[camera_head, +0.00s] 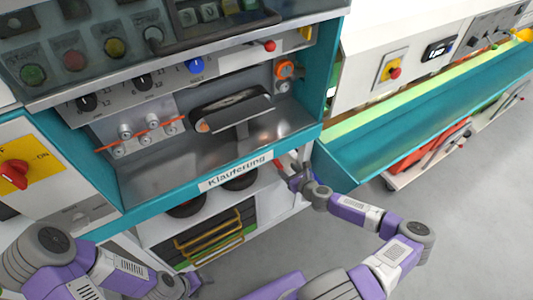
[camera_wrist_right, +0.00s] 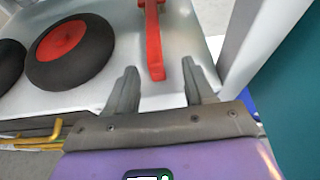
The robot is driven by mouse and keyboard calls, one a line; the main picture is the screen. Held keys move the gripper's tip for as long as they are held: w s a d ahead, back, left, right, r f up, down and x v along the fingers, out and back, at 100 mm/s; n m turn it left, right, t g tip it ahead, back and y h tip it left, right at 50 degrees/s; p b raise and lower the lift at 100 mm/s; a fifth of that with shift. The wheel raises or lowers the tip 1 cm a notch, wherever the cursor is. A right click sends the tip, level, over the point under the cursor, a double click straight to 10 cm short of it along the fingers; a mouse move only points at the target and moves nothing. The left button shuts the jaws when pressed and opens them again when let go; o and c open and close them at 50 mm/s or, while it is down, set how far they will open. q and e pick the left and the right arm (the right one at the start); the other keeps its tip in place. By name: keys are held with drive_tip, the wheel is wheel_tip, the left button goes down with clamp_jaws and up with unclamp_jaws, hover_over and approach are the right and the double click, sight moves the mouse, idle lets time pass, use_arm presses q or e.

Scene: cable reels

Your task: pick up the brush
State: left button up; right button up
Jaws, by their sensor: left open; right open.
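A long red object (camera_wrist_right: 153,42), which looks like the brush's handle, lies on the grey shelf in the right wrist view. Its near end reaches between the fingers of my right gripper (camera_wrist_right: 160,82), which is open with a gap on both sides. The far end of the red object is cut off by the frame, so no bristles show. In the head view my right gripper (camera_head: 291,178) is at the right end of the shelf under the teal bench edge. My left gripper (camera_head: 190,283) is low at the bottom, partly hidden by its arm, and holds nothing visible.
Black reels with red centres (camera_wrist_right: 70,48) stand left of the red object. A white upright panel (camera_wrist_right: 265,40) is close on the right. The teal bench edge (camera_head: 170,203) overhangs the shelf. Yellow-handled drawers (camera_head: 208,240) are below. Grey floor (camera_head: 460,220) is open at right.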

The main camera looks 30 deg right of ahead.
sight(279, 163)
drive_tip(key=x, duration=0.2)
drive_tip(key=b+x, duration=0.1)
drive_tip(key=x, duration=0.1)
drive_tip(key=b+x, duration=0.1)
drive_tip(key=x, duration=0.2)
drive_tip(key=shift+w+a+r, duration=0.2)
drive_tip(key=shift+a+r, duration=0.1)
drive_tip(key=shift+a, duration=0.1)
clamp_jaws()
